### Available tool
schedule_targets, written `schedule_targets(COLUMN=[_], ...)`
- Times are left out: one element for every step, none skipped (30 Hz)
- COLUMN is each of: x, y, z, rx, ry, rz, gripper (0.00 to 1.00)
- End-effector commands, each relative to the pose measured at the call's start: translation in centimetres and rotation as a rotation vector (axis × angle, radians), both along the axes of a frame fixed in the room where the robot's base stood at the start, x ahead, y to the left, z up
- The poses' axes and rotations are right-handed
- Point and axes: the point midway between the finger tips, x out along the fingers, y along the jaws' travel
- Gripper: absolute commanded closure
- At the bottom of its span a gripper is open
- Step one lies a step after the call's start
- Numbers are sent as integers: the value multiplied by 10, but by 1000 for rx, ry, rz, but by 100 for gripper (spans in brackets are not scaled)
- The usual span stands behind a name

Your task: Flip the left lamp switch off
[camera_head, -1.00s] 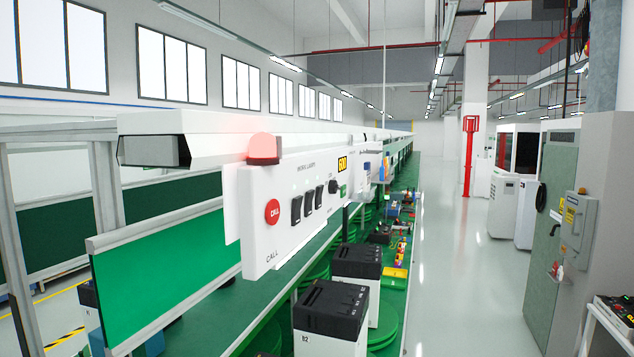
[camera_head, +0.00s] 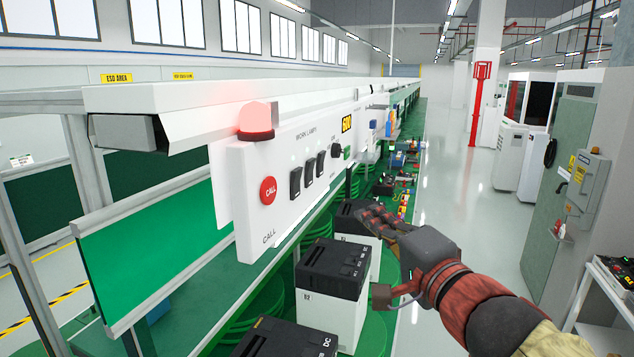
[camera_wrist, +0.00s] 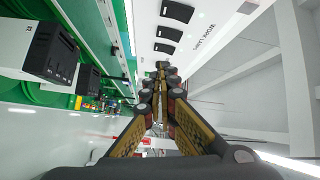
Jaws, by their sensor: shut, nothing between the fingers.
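The white work lamp panel (camera_head: 252,167) carries a row of three black rocker switches. The left lamp switch (camera_head: 296,183) is nearest the red call button. The middle switch (camera_head: 309,172) and right switch (camera_head: 320,163) follow it. I cannot clearly tell which way the rockers are tipped. In the wrist view the left switch (camera_wrist: 177,11) is at the top edge, with the others below it. My gripper (camera_head: 366,212) is shut and empty, to the right of the panel and lower than the switches, apart from them. Its closed fingertips also show in the wrist view (camera_wrist: 161,66).
The red call button (camera_head: 268,190) and a lit red beacon (camera_head: 256,119) are on the panel's left. A black knob (camera_head: 336,148) is right of the switches. The aisle floor (camera_head: 455,195) on the right is clear.

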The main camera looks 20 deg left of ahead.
Motion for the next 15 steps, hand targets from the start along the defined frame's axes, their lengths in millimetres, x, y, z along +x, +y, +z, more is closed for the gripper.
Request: schedule_targets(x=[-4,-6,-9,-10,-11,-12,-13,-13,-13,-13,-13,-13,-13,-13,-13], y=[5,8,10,12,13,14,15,15,15,15,15,15,15,15,14], z=[5,7,9,11,13,14,14,15,15,15,15,15,15,15,15], rx=[55,86,126,153,178,205,221,235,247,255,260,264,266,266,266], ry=[20,34,54,67,80,97,106,117,126,132,137,139,141,141,141], rz=[27,41,57,67,75,83,86,88,90,90,90,89,89,89,89], gripper=[100,100,100,100,100,100,100,100,100,100,100,100,100,100,100])
